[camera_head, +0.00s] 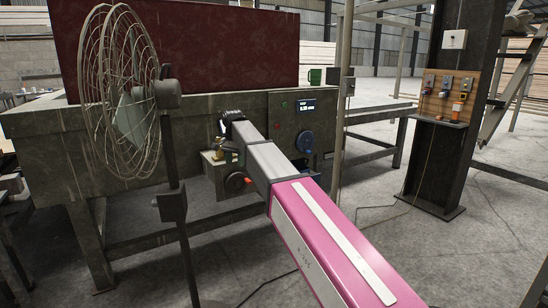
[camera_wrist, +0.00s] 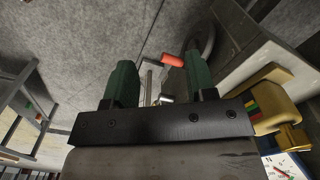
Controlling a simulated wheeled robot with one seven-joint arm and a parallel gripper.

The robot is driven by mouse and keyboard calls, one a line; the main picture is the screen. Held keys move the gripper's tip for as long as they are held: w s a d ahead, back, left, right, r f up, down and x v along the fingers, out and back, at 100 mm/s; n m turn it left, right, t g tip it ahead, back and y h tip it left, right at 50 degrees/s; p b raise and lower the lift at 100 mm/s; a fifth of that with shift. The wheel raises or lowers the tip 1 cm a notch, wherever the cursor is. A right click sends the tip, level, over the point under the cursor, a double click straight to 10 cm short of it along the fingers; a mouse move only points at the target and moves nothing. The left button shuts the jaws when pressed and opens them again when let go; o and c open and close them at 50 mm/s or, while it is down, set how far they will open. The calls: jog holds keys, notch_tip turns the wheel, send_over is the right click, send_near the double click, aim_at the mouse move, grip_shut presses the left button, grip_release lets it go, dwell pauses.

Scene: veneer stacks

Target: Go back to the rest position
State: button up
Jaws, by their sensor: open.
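My gripper (camera_head: 225,124) is at the far end of my outstretched pink and grey arm, in front of the machine's side in the head view. In the wrist view its two green fingers stand apart with nothing held between the tips (camera_wrist: 160,66). A crank with a red-orange handle (camera_wrist: 172,60) lies beyond the fingertips there, and I cannot tell how far off it is. In the head view a handwheel (camera_head: 236,183) with a red handle is just below and left of my arm. My arm hides part of the machine front.
A wire-cage fan (camera_head: 119,90) on a stand is close on the left. The green-grey machine (camera_head: 60,143) carries a control box (camera_head: 283,108) with a blue dial. A green mug (camera_head: 314,76) stands on top. A dark column (camera_head: 458,165) is at right; floor (camera_head: 490,230) around it is mostly clear.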

jog(key=s+d+f+n, duration=0.1)
jog(key=s+d+f, duration=0.3)
jog(key=d+f, duration=0.6)
jog(key=s+d+f+n, duration=0.1)
jog(key=s+d+f, duration=0.4)
jog(key=d+f, duration=0.55)
jog(key=s+d+f+n, duration=0.3)
jog(key=s+d+f, duration=1)
jog(key=s+d, duration=0.1)
jog(key=shift+s+d+f, duration=0.3)
jog(key=shift+s+f, duration=0.1)
jog(key=shift+s, duration=0.5)
